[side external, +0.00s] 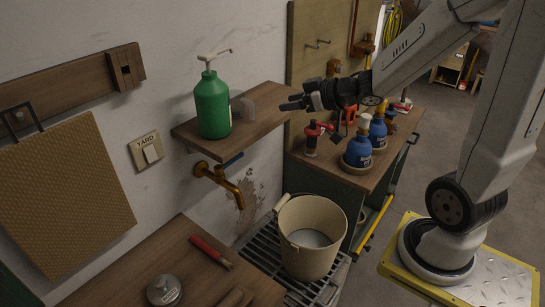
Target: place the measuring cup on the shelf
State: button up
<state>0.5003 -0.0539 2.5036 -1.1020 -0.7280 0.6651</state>
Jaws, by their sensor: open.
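A small, translucent grey cup (248,108), which looks like the measuring cup, stands on the wooden wall shelf (268,121). It is right of the green pump bottle (213,105), near the wall. My gripper (287,102) reaches in from the right, over the shelf's right end. Its fingertips point left toward the cup, with a small gap visible between them and the cup. My gripper is open and nothing shows between its fingers. The cup's fine details are too faint to make out.
A brass tap (220,181) is below the shelf, above a beige bucket (309,238) on a metal grate. Blue bottles (358,152) and red-topped items stand on the right-hand bench (340,181). A red-handled tool (211,251) and round metal lid (163,290) lie on the front bench.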

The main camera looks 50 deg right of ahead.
jog(key=s+a+f+m+g+h, duration=0.1)
jog(key=s+a+f+g, duration=0.3)
jog(key=s+f+g, duration=0.1)
jog(key=s+a+f+m+g+h, duration=0.1)
jog(key=s+a+f+g, duration=0.4)
jog(key=f, duration=0.3)
jog(key=shift+g+h, duration=0.3)
jog(key=shift+g, duration=0.1)
dwell(0.5)
jog(key=shift+o, duration=0.5)
